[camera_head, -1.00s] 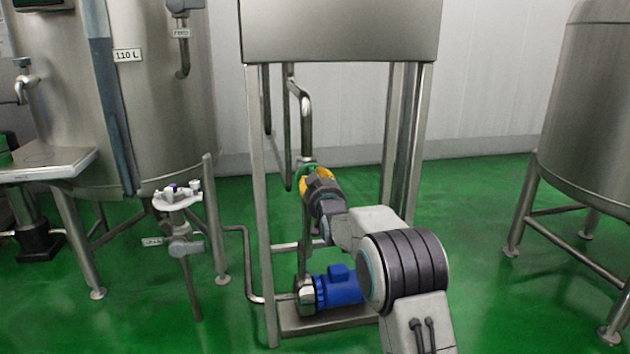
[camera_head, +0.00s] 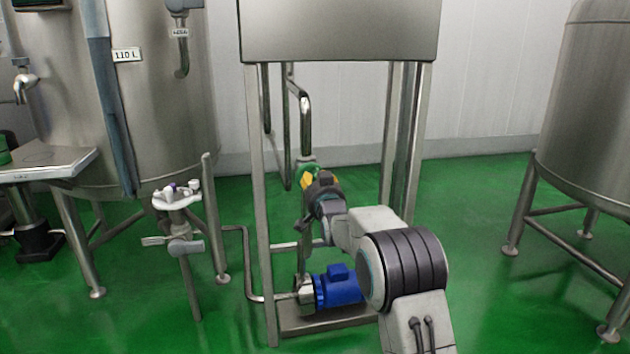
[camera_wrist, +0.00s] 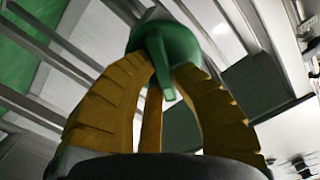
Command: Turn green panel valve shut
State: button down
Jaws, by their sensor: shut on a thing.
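The green panel valve (camera_wrist: 172,40) is a green round body with a narrow green handle (camera_wrist: 160,62) in the wrist view. My gripper (camera_wrist: 160,85) has yellow ridged fingers on both sides of this handle and is shut on it. In the head view my gripper (camera_head: 308,178) is at the valve, on a vertical steel pipe inside the steel frame. Only a bit of green (camera_head: 309,168) shows there, since my gripper and wrist hide most of the valve. The handle's exact angle to the pipe is hard to tell.
The steel panel frame (camera_head: 260,200) stands around the pipe, with a blue pump motor (camera_head: 338,288) at its base. A small stand with a grey-handled valve (camera_head: 186,247) and a large tank (camera_head: 165,90) are to the left. Another tank (camera_head: 590,110) is at right, with open green floor between.

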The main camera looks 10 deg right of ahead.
jog(key=m, duration=0.6)
jog(key=shift+f+m, duration=0.15)
jog(key=shift+m, duration=0.15)
jog(key=m, duration=0.5)
jog(key=shift+a+f, duration=0.15)
jog(key=shift+m, duration=0.3)
jog(key=c, duration=1.1)
grip_release()
jog(key=shift+f, duration=0.1)
jog(key=s, duration=1.2)
